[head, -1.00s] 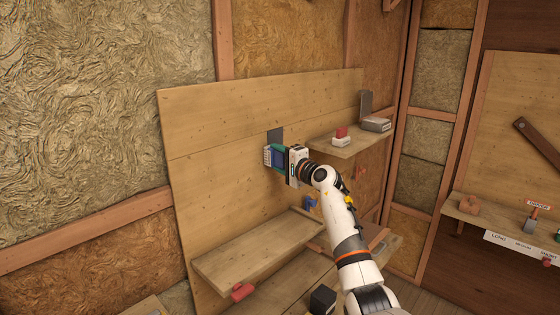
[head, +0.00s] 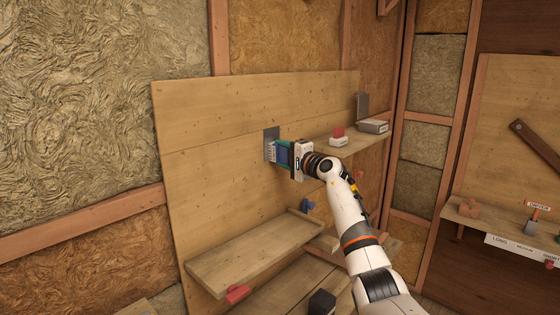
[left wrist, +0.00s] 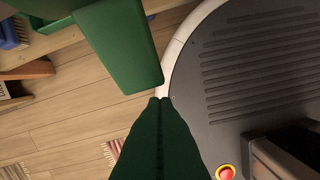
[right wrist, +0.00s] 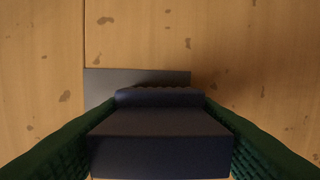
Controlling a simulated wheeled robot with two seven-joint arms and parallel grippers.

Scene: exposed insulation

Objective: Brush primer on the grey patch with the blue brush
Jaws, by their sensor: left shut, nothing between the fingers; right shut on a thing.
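The grey patch (head: 271,132) is a dark upright rectangle on the plywood board in the head view. It also shows behind the brush in the right wrist view (right wrist: 105,80). My right gripper (head: 287,153) is shut on the blue brush (head: 282,152), whose pale bristles (head: 270,152) point at the patch and overlap it. I cannot tell whether they touch it. The brush's dark blue body (right wrist: 160,125) sits between the green fingers in the right wrist view and hides part of the patch. My left gripper (left wrist: 160,100) is shut and empty above the floor.
A wooden shelf (head: 250,255) juts from the board below the brush. A shelf to the right (head: 345,146) holds a red-topped block (head: 338,137) and a grey block (head: 374,126). A blue piece (head: 307,205) is below my right forearm. Bare board lies left of the patch.

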